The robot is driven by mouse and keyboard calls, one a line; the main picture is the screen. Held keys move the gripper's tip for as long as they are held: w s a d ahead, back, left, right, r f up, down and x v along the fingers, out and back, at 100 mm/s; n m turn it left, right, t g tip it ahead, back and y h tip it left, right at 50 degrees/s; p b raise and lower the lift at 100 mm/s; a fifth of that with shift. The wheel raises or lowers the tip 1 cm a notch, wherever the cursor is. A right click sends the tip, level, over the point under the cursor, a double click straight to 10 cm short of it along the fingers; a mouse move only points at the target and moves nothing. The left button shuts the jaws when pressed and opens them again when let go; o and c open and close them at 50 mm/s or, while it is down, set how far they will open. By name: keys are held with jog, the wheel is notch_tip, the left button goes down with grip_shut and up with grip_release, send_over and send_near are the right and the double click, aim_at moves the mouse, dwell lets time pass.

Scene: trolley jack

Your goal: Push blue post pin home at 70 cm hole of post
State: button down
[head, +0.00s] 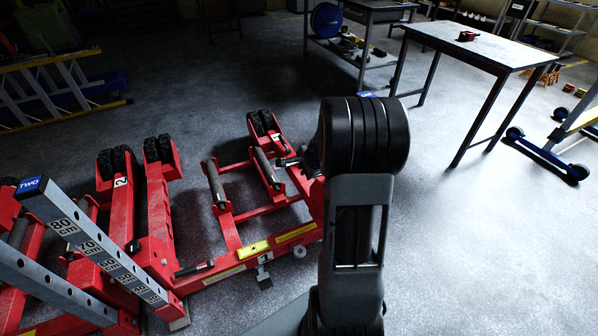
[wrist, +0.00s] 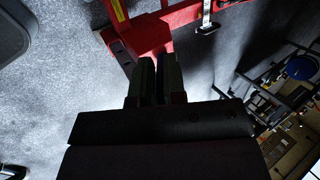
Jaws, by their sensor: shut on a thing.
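The grey post (head: 75,228) with the blue "TWO" cap (head: 67,184) rises at the lower left in the head view. The 70 cm label (head: 93,247) sits below the 80 cm label. I cannot make out a blue pin in either view. In the wrist view the two dark fingers of my gripper (wrist: 159,66) are close together, with their tips near a red frame part (wrist: 150,38). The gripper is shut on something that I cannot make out. In the head view my arm hides the gripper.
Red jack frames with black wheels, such as the wheel pair (head: 117,163), fill the left. A second grey post (head: 45,283) stands beside the first. A table (head: 470,46) and a shelf trolley (head: 372,8) stand behind.

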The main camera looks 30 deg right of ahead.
jog(key=shift+s+d, duration=0.15)
jog(key=shift+d, duration=1.15)
jog(key=shift+s+d+b, duration=0.2)
jog(key=shift+d+b, duration=0.05)
jog(key=shift+d, duration=1.2)
jog(key=shift+s+d+b, duration=0.2)
jog(key=shift+d, duration=1.2)
jog(key=shift+s+d+b, duration=0.2)
jog(key=shift+d+b, duration=0.05)
jog(key=shift+d, duration=1.2)
dwell(0.3)
jog(key=c, duration=1.1)
grip_release()
jog(key=p+v, duration=0.3)
jog(key=v, duration=1.1)
